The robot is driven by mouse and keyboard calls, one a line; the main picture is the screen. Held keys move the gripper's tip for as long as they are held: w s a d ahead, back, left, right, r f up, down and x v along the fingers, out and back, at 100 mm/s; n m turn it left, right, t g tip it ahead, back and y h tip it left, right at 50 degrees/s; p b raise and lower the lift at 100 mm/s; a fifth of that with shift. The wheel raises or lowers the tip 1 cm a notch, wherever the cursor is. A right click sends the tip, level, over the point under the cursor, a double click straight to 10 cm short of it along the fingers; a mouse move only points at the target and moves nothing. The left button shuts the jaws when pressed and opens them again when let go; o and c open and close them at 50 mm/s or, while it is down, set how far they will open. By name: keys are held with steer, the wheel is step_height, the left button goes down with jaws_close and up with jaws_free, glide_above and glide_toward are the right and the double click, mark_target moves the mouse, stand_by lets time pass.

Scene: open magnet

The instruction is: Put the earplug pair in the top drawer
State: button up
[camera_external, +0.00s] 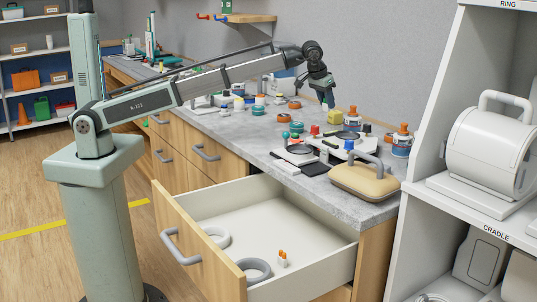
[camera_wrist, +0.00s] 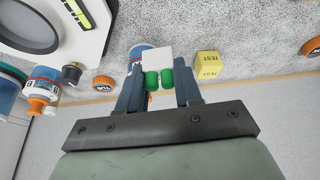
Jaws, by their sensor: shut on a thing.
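My gripper (camera_wrist: 159,76) is shut on the earplug pair (camera_wrist: 157,60), two small green plugs on a white block between the blue fingers. In the external view my gripper (camera_external: 325,101) hangs above the back of the counter, and the held pair is too small to make out clearly. The top drawer (camera_external: 255,218) is pulled out at the front of the counter, with a white inside and a wooden front. It is below and to the left of my gripper. Two grey rings (camera_external: 256,268) and a small orange pair on a white base (camera_external: 282,261) lie in it.
The grey counter (camera_external: 240,133) holds several bottles, orange rolls and a yellow cube (camera_external: 353,112) near my gripper. A tan block with a grey handle (camera_external: 364,182) stands at the counter's front right corner. White shelving (camera_external: 430,185) rises at the right. The drawer's middle is clear.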

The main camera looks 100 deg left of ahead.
steer(key=s+d+f+m+t+h, duration=0.1)
steer(key=s+d+m+h, duration=0.1)
steer(key=s+d+m, duration=0.7)
steer(key=s+d+f+m+h, duration=0.2)
steer(key=s+d+m+h, duration=0.15)
steer(key=s+d, duration=1.05)
steer(key=w+d+f, duration=0.1)
steer(key=d+f, duration=0.7)
steer(key=d, duration=0.1)
steer(key=shift+d+m+y, duration=0.35)
steer(key=shift+d+y, duration=0.05)
steer(key=shift+y, duration=0.05)
steer(key=f, duration=0.2)
steer(key=d+f+n, duration=0.1)
steer(key=s+f+n, duration=0.1)
steer(key=f, duration=0.1)
steer(key=shift+s+d+f+y, duration=0.1)
steer(key=shift+d+f+y, duration=0.2)
steer(key=shift+y, duration=0.1)
steer(key=n+g+y, duration=0.4)
steer(key=n+y, duration=0.1)
steer(key=n, duration=1.5)
glide_above(242, 219)
steer(key=d, duration=0.2)
step_height(242, 219, down, 6)
steer(key=shift+f, duration=4.8)
